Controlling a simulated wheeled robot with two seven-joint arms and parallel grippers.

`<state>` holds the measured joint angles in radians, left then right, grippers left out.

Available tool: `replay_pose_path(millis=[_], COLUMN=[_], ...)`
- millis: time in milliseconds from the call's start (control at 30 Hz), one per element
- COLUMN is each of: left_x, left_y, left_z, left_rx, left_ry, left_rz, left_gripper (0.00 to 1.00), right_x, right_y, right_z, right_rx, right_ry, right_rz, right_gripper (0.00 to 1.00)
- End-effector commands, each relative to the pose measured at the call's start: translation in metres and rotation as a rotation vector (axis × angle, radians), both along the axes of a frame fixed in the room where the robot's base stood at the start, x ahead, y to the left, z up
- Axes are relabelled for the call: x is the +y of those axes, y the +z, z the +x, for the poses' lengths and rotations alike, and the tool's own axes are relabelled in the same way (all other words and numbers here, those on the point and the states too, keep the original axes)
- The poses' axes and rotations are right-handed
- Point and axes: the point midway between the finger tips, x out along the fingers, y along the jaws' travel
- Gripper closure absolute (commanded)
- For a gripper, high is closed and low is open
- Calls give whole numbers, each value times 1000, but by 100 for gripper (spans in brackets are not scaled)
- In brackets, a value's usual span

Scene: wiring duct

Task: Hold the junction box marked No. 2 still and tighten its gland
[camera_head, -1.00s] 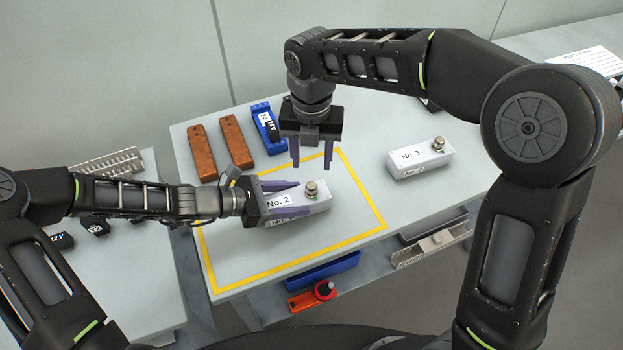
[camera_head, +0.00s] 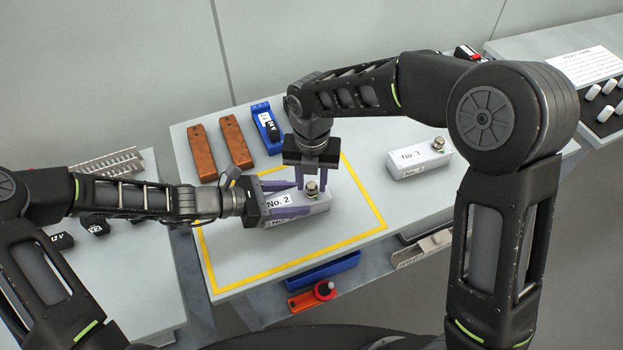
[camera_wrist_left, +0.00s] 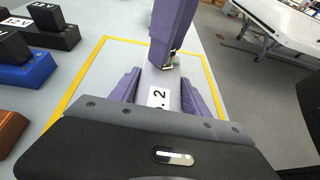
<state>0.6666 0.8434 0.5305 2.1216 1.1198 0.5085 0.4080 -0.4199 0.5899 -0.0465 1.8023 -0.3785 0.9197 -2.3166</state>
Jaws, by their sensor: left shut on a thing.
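The white junction box marked No. 2 (camera_head: 300,205) sits inside the yellow outline on the table. Its metal gland (camera_head: 312,188) stands on top near its right end. My left gripper (camera_head: 292,198) is shut on the box, a finger on each long side; the box (camera_wrist_left: 160,97) shows between the fingers in the left wrist view. My right gripper (camera_head: 312,182) points down from above with its fingers apart, one on each side of the gland. I cannot tell whether its fingers touch the gland. In the left wrist view a right finger (camera_wrist_left: 172,30) hides most of the gland.
Another white box marked No. 3 (camera_head: 418,160) with its own gland stands to the right. Two brown blocks (camera_head: 235,142) and a blue device (camera_head: 267,128) lie at the back left. A blue tray (camera_head: 322,271) is below the front edge. The outline's front part is clear.

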Motion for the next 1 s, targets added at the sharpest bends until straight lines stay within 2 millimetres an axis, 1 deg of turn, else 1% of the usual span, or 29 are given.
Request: replay_pose_path(millis=[33,300,400,767,1000], left_x=[0,0,0,0,0], left_y=[0,0,0,0,0], left_z=[0,0,0,0,0], left_rx=[0,0,0,0,0], left_ry=[0,0,0,1,1], left_rz=[0,0,0,0,1], left_gripper=[97,97,97,97,97], right_x=[0,0,0,0,0], right_y=[0,0,0,0,0], right_z=[0,0,0,0,0], right_rx=[0,0,0,0,0], right_ry=[0,0,0,-6,-61], right_rz=[0,0,0,0,0], right_gripper=[71,93,100,100,100])
